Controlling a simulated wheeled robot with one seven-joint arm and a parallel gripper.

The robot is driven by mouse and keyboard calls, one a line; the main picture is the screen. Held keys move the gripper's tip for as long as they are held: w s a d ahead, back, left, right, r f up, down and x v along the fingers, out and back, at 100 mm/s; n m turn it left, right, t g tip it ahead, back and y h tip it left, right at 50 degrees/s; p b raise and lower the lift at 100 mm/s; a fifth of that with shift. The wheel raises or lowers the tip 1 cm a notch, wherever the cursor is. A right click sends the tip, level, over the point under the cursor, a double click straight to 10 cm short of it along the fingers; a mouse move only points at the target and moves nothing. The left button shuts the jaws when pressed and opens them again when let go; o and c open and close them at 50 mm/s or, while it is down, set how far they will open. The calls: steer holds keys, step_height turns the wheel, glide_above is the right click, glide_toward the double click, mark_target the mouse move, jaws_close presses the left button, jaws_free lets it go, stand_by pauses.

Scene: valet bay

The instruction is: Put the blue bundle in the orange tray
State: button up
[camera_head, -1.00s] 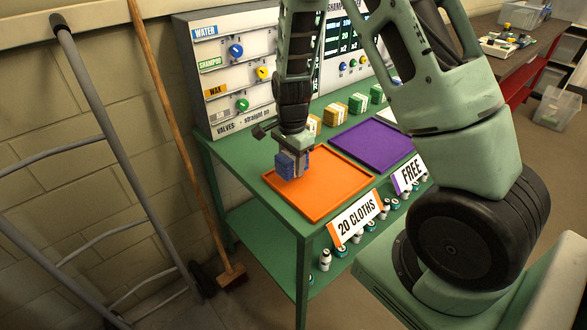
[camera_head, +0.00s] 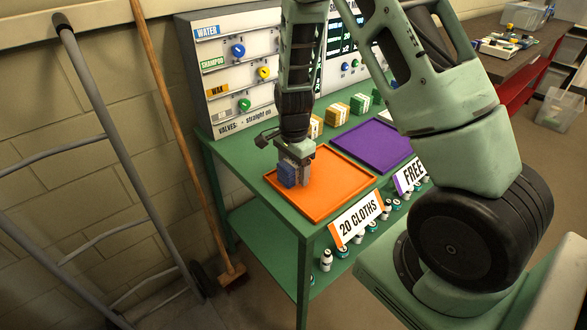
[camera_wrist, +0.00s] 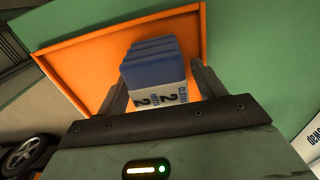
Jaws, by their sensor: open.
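The blue bundle (camera_head: 287,176), with a white band marked "2", is over the left part of the orange tray (camera_head: 342,182) and appears to rest on its floor. My gripper (camera_head: 299,168) points down at it from above. In the wrist view the bundle (camera_wrist: 152,62) stands between the two fingers of my gripper (camera_wrist: 160,90), with the orange tray (camera_wrist: 85,62) around and behind it. The fingers are open, one on each side of the bundle. The bundle's underside is hidden.
A purple tray (camera_head: 372,147) lies to the right on the green bench (camera_head: 245,160). Yellow and green bundles (camera_head: 337,114) stand behind the trays, before the valve panel (camera_head: 228,75). A "20 CLOTHS" sign (camera_head: 361,217) is at the front edge. A broom (camera_head: 180,130) leans at left.

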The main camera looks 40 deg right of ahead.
mark_target(292, 162)
step_height(292, 162, up, 12)
steer(key=shift+f, duration=0.25)
steer(key=shift+a+r+p, duration=0.25)
steer(key=shift+p, duration=0.05)
steer(key=s+a+r+n+y, duration=0.1)
steer(key=s+a+r+n, duration=0.2)
steer(key=a, duration=0.4)
steer(key=s+a+r+n, duration=0.1)
steer(key=s+a+n, duration=0.2)
steer(key=a+n, duration=0.3)
steer(key=s+a+r+n, duration=0.1)
steer(key=s+a+n, duration=0.4)
steer(key=s+n, duration=0.3)
steer(key=s+a+r+n, duration=0.1)
steer(key=s+a+n, duration=0.5)
steer(key=s+n, duration=0.2)
steer(key=shift+s+r, duration=0.3)
steer(key=shift+s, duration=0.85)
